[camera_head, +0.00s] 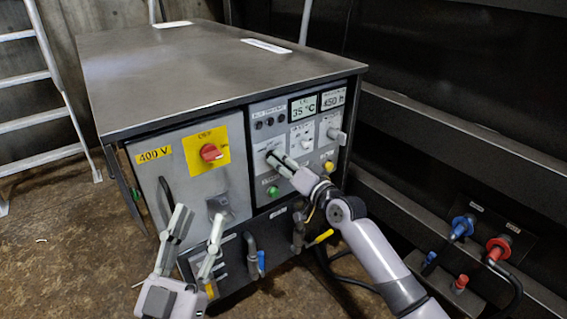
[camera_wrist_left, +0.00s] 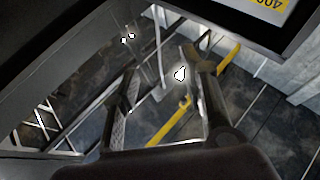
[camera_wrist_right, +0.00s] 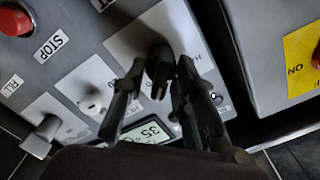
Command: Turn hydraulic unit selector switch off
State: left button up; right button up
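The hydraulic unit (camera_head: 205,75) is a grey metal box with a control panel on its front right. In the right wrist view a black selector knob (camera_wrist_right: 160,66) stands on a white plate (camera_wrist_right: 180,25), its label mostly covered. My right gripper (camera_wrist_right: 158,75) is at this knob, with one finger on each side. The fingers look apart with thin gaps beside the knob; contact is unclear. In the head view the gripper (camera_head: 274,162) hides the knob. My left gripper (camera_head: 199,216) is open and empty, in front of the unit's lower left door.
A red rotary switch (camera_head: 210,152) sits on a yellow plate on the left door. A green button (camera_head: 272,191), a yellow button (camera_head: 328,166) and other selectors surround my right gripper. Hose valves (camera_head: 252,255) line the bottom. Blue (camera_head: 461,227) and red (camera_head: 497,248) connectors stand right.

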grip_shut()
